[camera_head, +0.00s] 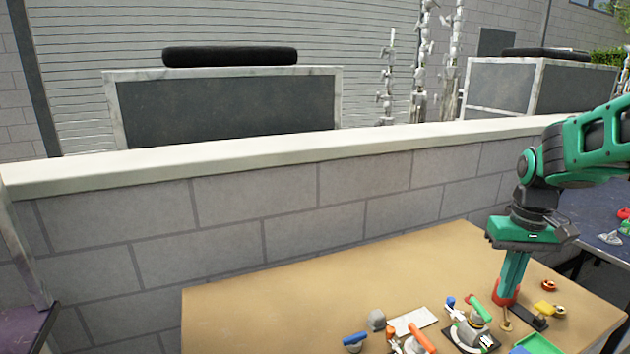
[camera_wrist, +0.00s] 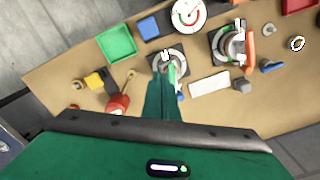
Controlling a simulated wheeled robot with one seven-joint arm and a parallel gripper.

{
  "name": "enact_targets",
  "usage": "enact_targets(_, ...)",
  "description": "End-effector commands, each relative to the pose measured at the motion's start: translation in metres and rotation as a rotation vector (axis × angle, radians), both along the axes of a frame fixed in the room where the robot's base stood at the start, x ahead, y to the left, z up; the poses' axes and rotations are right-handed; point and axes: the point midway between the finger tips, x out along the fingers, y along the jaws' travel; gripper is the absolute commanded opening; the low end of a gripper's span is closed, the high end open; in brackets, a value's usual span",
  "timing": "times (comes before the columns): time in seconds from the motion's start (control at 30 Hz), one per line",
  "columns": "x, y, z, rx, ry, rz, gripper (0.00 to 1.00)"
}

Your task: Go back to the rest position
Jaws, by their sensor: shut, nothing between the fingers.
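My gripper (camera_head: 508,290) points down over the right part of the tan table (camera_head: 300,300), with its green fingers together and nothing between them. In the wrist view the shut fingers (camera_wrist: 164,84) reach toward a grey round fixture with a green handle (camera_wrist: 172,70). A red object (camera_head: 505,297) shows around the fingertips in the head view. In the wrist view a red object (camera_wrist: 117,103) lies left of the fingers, apart from them. I cannot tell the exact height of the fingertips above the table.
A second fixture with an orange handle (camera_wrist: 250,46), a green tray (camera_wrist: 117,43), a white plate (camera_wrist: 209,84) and a white-faced dial (camera_wrist: 187,14) are on the table. A block wall (camera_head: 230,205) runs behind it. The table's left part is clear.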

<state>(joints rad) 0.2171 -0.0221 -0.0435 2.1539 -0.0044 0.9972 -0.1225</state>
Motion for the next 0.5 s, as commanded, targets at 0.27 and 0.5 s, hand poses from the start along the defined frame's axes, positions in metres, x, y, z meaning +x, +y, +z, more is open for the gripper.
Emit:
enact_targets(0.27,0.000,0.000,0.002,0.000,0.000,0.000,0.00)
enact_targets(0.5,-0.020,-0.004,0.006,-0.006,-0.001,-0.036,0.00)
